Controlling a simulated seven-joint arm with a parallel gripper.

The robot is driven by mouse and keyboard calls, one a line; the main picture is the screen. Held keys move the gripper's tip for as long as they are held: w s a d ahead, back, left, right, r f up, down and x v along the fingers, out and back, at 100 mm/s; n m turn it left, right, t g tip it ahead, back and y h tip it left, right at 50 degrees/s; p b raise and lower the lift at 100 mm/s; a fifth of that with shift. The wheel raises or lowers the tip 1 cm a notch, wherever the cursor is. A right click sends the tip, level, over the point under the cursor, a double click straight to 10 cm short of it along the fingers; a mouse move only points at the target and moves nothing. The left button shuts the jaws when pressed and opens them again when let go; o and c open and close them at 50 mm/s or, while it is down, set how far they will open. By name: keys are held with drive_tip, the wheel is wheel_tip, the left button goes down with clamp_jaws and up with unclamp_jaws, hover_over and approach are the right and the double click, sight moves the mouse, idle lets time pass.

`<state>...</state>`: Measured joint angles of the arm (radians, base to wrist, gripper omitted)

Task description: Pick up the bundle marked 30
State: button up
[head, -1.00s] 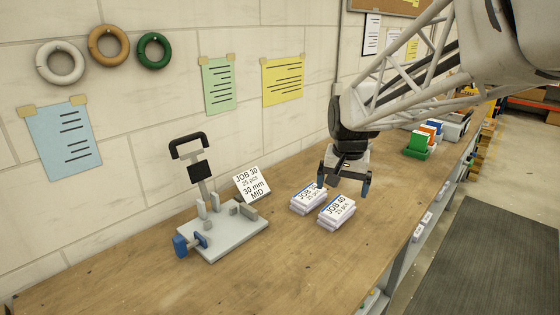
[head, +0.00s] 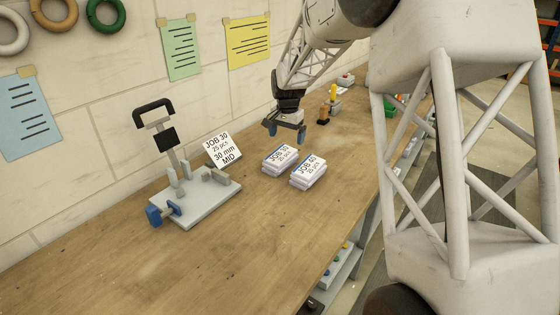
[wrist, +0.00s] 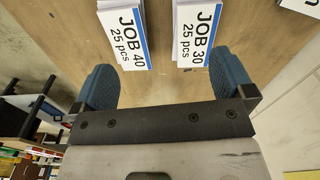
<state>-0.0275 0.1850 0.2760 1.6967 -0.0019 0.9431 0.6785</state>
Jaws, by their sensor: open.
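The bundle marked JOB 30 (head: 279,158) lies on the workbench as a small white stack with a blue-edged label. It also shows in the wrist view (wrist: 199,35), at upper right. The bundle marked JOB 40 (head: 309,171) lies beside it, slightly apart, nearer the bench's front edge; it also shows in the wrist view (wrist: 124,35). My gripper (head: 286,132) is open and empty, above the bench just beyond the two bundles. In the wrist view, its blue fingertips (wrist: 163,82) are spread wide, with both bundles ahead of them.
A grey stitching fixture (head: 195,199) with a black handle stands left of the bundles. A tilted JOB 30 sign (head: 221,150) stands behind it. Several bottles and bins stand farther along the bench. The front left bench surface (head: 200,262) is clear.

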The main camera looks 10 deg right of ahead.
drive_tip(key=m, duration=0.2)
hover_over(281, 155)
drive_tip(key=f, duration=0.8)
drive_tip(key=shift+w+a+f, duration=0.15)
drive_tip(key=shift+a+f, duration=0.1)
drive_tip(key=shift+f, duration=0.1)
drive_tip(key=shift+f, duration=1.35)
drive_tip(key=shift+s+d+f, duration=0.1)
drive_tip(key=shift+s+f, duration=0.05)
drive_tip(key=shift+f, duration=1.15)
drive_tip(key=shift+s+d+f, duration=0.1)
drive_tip(key=shift+f, duration=1.2)
drive_tip(key=c, duration=1.2)
